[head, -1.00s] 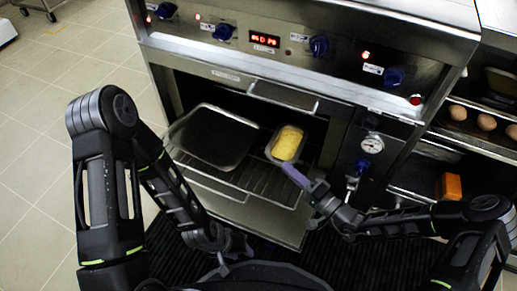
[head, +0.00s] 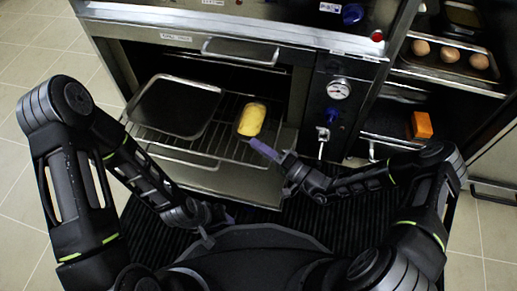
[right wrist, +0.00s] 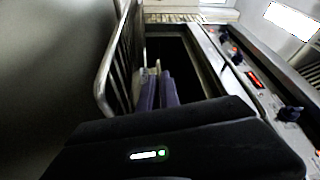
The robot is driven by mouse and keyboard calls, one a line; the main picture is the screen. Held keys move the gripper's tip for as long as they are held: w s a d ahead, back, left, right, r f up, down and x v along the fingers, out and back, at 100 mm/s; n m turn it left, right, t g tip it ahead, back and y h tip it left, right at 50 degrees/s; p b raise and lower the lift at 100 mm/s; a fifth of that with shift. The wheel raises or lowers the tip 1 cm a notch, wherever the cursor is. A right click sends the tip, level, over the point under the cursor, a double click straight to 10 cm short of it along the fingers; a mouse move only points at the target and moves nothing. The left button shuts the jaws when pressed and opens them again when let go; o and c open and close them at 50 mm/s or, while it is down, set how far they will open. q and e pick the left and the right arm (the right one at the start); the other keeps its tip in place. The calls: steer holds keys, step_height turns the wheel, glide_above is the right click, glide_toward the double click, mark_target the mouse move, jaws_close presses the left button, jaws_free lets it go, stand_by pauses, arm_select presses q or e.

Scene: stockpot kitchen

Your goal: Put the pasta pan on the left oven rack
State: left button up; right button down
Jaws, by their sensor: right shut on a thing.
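The pasta pan (head: 252,118), a small pan with yellow filling, is in the open oven in the head view, over the right part of the wire oven rack (head: 224,150). Whether it rests on the wires or is held just above them I cannot tell. My right gripper (head: 256,145) has its purple fingers shut on the pan's near edge. The fingers also show in the right wrist view (right wrist: 158,90), where the pan is mostly hidden. My left gripper (head: 212,232) is low in front of the oven, away from the pan; its opening is unclear.
A large dark tray (head: 175,106) lies on the left of the rack, beside the pasta pan. Right of the oven are a gauge (head: 339,89), a tray of eggs (head: 447,65) and an orange block (head: 421,125).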

steer(key=shift+f, duration=0.15)
steer(key=c, duration=1.6)
jaws_free()
steer(key=shift+f, duration=0.1)
steer(key=p+v, duration=0.3)
steer(key=v, duration=0.9)
